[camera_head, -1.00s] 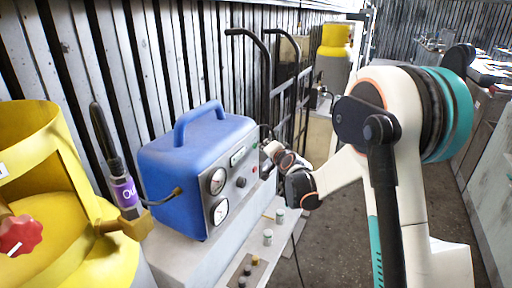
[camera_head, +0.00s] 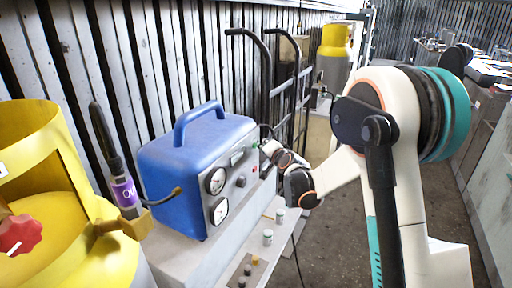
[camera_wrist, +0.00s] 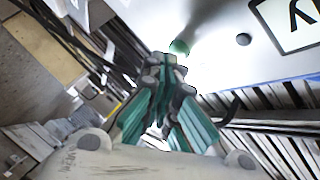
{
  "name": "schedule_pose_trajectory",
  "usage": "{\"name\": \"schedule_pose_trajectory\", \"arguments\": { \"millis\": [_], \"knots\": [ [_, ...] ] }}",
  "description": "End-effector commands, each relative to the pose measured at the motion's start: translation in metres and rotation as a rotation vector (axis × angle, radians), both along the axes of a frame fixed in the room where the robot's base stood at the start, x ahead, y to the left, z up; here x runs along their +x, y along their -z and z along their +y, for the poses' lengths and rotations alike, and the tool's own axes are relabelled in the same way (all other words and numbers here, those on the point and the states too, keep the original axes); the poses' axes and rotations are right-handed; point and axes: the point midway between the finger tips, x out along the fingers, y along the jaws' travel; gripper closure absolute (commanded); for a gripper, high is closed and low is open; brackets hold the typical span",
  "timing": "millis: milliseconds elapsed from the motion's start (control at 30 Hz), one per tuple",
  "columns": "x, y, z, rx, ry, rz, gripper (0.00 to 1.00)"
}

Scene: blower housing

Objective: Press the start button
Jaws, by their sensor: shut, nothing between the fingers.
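The blue machine (camera_head: 190,170) has a grey front panel with two dials, a small display, a knob and a red button (camera_head: 254,169). In the wrist view a round green button (camera_wrist: 179,47) stands on the pale panel. I take it for the start button; in the head view it is small and close to my fingers. My gripper (camera_head: 267,149) is shut and empty at the panel's upper right. In the wrist view its fingertips (camera_wrist: 164,62) are right beside the green button and partly overlap its lower edge. I cannot tell whether they touch it.
A yellow gas cylinder (camera_head: 70,235) with a red valve (camera_head: 20,235) stands at the left. Small jars (camera_head: 268,237) stand on the ledge below the panel. A black hand truck (camera_head: 268,85) leans behind the machine. The floor to the right is open.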

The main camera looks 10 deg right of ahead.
Motion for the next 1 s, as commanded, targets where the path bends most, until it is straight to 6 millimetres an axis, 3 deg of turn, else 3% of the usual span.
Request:
{"name": "schedule_pose_trajectory", "arguments": {
  "millis": [700,1000],
  "knots": [
    [0.0025,-0.0001,0.0033,0.001,0.000,0.000,1.00],
    [-0.0032,0.0001,-0.0047,0.002,0.001,0.000,1.00]
  ]
}}
